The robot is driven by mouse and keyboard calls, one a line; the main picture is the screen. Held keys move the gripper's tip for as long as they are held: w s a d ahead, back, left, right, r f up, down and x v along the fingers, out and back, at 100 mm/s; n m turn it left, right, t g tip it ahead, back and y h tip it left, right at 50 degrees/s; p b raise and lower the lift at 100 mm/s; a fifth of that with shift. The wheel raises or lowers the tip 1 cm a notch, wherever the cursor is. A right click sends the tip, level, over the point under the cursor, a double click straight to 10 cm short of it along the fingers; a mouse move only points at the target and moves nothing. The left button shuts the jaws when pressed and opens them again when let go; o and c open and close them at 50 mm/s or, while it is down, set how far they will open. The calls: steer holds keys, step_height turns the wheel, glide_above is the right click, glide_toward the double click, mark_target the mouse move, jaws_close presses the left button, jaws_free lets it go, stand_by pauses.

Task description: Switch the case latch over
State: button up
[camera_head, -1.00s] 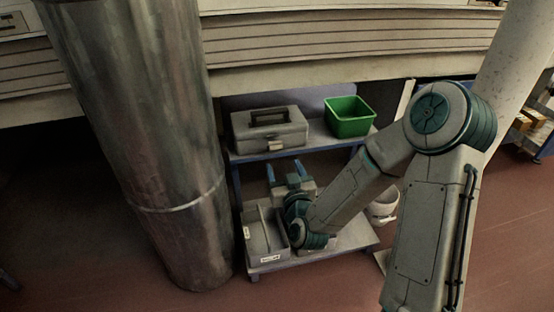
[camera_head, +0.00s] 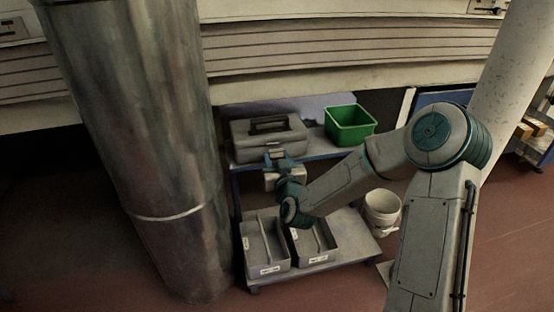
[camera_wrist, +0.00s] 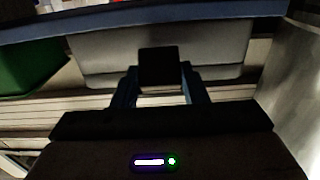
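The grey case (camera_head: 242,142) with a dark top handle sits on the upper shelf of a blue-framed cart. My gripper (camera_head: 278,156) is at the case's front face, where it hides the latch in the head view. In the wrist view the case front (camera_wrist: 105,55) spans the upper middle. A dark square block, which looks like the latch (camera_wrist: 159,66), stands out from it. My gripper (camera_wrist: 160,84) has its blue fingers apart, one on each side of that block. I cannot tell whether the fingers touch it.
A green bin (camera_head: 350,124) stands right of the case. Two grey trays (camera_head: 267,268) sit on the lower shelf, with a white bucket (camera_head: 382,212) to their right. A thick metal pillar (camera_head: 150,150) rises close on the left.

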steer(key=shift+c, duration=1)
steer(key=r+g+p, duration=0.1)
steer(key=p, duration=0.1)
steer(key=shift+p, duration=0.35)
steer(key=shift+w+a+r+g+h+p, duration=0.1)
steer(key=shift+r+g+h+p, duration=0.35)
steer(key=shift+p, duration=0.8)
steer(key=g+p, duration=0.1)
steer(key=p, duration=0.1)
steer(key=g+p, duration=0.1)
steer(key=p, duration=0.1)
steer(key=shift+w+r+g, duration=0.2)
steer(key=shift+w+g, duration=0.05)
steer(key=shift+w+g+h+p, duration=0.1)
steer(key=shift+g+h+p, duration=0.3)
steer(key=shift+p, duration=0.7)
steer(key=shift+f, duration=0.15)
steer(key=o, duration=1)
